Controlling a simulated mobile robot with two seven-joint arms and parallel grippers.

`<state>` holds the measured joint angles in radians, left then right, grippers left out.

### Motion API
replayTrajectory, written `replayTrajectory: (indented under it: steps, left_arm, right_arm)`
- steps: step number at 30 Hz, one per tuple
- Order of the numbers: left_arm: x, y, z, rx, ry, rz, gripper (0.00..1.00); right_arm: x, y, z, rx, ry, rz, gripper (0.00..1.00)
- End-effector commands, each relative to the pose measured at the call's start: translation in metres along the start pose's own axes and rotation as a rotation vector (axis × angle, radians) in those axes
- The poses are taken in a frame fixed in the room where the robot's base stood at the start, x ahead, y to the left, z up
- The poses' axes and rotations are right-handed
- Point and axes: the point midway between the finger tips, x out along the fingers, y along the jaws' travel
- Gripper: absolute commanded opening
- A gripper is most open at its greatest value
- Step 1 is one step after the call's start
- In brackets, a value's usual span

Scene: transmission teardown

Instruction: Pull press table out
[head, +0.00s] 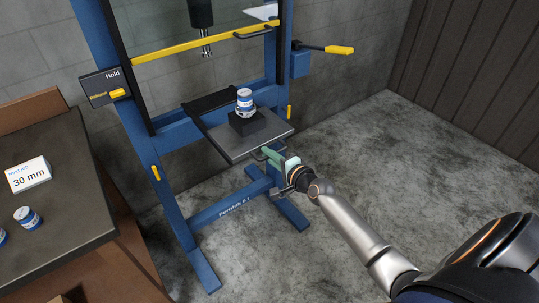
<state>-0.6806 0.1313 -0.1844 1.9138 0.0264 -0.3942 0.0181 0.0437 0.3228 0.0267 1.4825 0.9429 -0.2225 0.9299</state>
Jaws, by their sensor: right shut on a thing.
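The press table (221,147) is a dark grey plate that sticks out of the front of the blue press frame (177,200). A black block (257,128) stands on it, with a blue and white cylindrical part (245,103) on top. My right gripper (268,156) reaches in from the lower right and is shut on the handle (259,154) at the table's front edge. The fingers partly hide the handle. My left gripper is not in view.
The press ram (203,30) hangs above and behind the block. A yellow-edged guard (180,49) spans the frame, raised above the table. A workbench (75,185) with a "30 mm" box (28,175) stands at left. The floor at right is clear.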

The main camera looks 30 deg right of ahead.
Motion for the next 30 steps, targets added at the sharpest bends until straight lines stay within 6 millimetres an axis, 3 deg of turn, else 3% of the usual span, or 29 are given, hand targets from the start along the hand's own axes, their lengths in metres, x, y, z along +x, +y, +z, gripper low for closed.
replayTrajectory:
  steps: [12,13,20,30]
  left_arm:
    - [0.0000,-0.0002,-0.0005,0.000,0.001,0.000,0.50]
    - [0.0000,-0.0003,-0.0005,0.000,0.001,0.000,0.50]
    - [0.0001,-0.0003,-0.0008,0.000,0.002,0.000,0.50]
    - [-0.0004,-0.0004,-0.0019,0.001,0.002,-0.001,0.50]
  right_arm:
    - [0.0001,-0.0005,-0.0002,0.000,0.000,-0.001,0.00]
    - [0.0001,-0.0005,-0.0002,0.000,0.000,-0.001,0.18]
    - [0.0002,-0.0007,-0.0001,0.000,0.000,-0.001,0.44]
    - [-0.0035,-0.0009,0.0001,0.000,0.000,-0.002,0.44]
